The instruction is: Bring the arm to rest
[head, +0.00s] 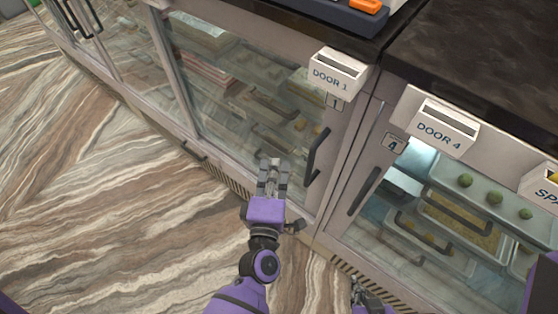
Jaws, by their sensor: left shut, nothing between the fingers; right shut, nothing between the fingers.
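My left gripper (273,172), on the purple arm, is shut and empty. It appears in front of the glass of the cabinet door labelled DOOR 1 (330,78), to the left of that door's dark handle (317,154). I cannot tell whether its fingertips touch the door. My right gripper (366,292) shows only in part at the bottom edge, below the DOOR 4 cabinet, and is shut with nothing visible in it.
Door 1 and Door 4 (440,128) look closed. Trays with green round sweets (495,198) show behind the Door 4 glass. A dark countertop (490,60) lies above, with an orange-buttoned device (345,14). The striped floor (110,190) at left is clear.

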